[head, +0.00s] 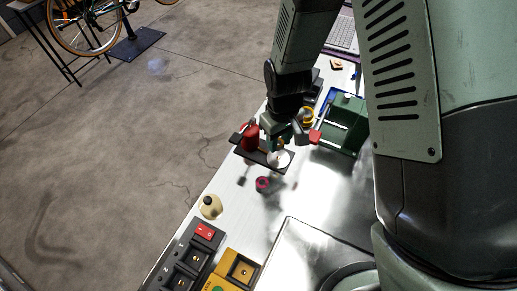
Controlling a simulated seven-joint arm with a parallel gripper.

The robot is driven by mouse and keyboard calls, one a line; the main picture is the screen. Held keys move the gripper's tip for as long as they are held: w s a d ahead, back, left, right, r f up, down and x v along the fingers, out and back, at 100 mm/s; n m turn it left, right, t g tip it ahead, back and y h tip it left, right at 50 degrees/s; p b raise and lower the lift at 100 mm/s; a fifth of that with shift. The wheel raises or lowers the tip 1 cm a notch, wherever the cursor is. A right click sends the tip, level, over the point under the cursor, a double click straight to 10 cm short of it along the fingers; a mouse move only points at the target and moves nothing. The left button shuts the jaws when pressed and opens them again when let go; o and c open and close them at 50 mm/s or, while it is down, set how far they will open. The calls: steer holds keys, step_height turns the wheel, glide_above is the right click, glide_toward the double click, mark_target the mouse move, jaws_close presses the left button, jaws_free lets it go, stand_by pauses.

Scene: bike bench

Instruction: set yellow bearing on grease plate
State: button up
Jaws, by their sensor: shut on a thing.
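My gripper (281,143) is over the dark tray on the bench, pointing down. It is shut on a small yellow-orange piece (281,141), which looks like the yellow bearing; the fingers hide most of it. A round white plate (279,159), which looks like the grease plate, lies on the dark tray (243,152) just below the fingertips. I cannot tell whether the piece touches the plate.
A red can (250,137) stands left of my gripper. A yellow ring (307,117), a red block (314,136) and a green box (342,127) are to the right. A pink-red ring (262,184), a beige bottle (210,206) and switch boxes (189,260) are nearer.

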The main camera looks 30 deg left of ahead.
mark_target(279, 158)
steer(key=shift+w+d+f, duration=0.15)
steer(key=shift+w, duration=0.15)
steer(key=shift+f, duration=2.8)
steer(key=shift+f, duration=0.5)
steer(key=o, duration=0.8)
steer(key=shift+c, duration=0.2)
steer(key=shift+r, duration=5.45)
